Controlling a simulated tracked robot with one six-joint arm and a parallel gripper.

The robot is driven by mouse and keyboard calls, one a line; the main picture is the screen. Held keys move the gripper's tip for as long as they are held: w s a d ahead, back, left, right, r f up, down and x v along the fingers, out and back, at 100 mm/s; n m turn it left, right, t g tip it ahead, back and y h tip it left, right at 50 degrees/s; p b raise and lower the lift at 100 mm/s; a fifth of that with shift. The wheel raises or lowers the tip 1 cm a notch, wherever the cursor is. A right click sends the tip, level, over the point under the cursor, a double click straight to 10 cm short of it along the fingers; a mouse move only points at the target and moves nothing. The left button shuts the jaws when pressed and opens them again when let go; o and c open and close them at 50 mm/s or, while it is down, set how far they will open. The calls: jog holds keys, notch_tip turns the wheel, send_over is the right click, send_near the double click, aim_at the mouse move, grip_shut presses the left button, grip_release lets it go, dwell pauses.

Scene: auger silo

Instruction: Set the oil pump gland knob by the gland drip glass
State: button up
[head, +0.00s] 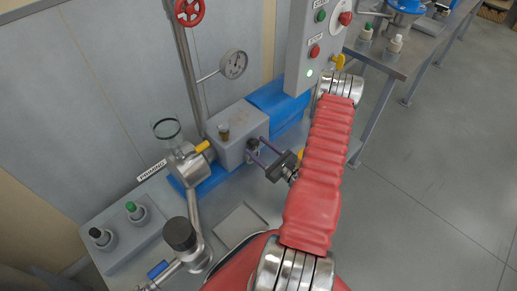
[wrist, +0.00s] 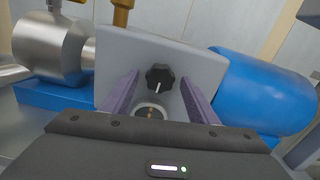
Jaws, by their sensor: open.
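The black gland knob (wrist: 159,77) with a white pointer line sits on the grey pump housing (wrist: 195,62). Its pointer stands nearly upright, leaning slightly right. Just below it is a small round pale-rimmed cup (wrist: 150,110), apparently the drip glass, with a brownish spot inside; its level is too small to read. My gripper (wrist: 156,88) is open, its purple fingers on either side of the knob and cup, not visibly touching them. In the head view my gripper (head: 262,153) is at the front of the housing (head: 232,150), and the knob is hard to make out.
A blue motor (wrist: 258,92) lies right of the housing and a steel cylinder (wrist: 52,45) left.

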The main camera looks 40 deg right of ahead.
jog(key=c, duration=1)
jog(key=shift+c, duration=0.2)
jog(key=shift+m, duration=2.6)
jog(key=o, duration=1)
jog(key=shift+o, duration=0.2)
jog(key=shift+s, duration=0.15)
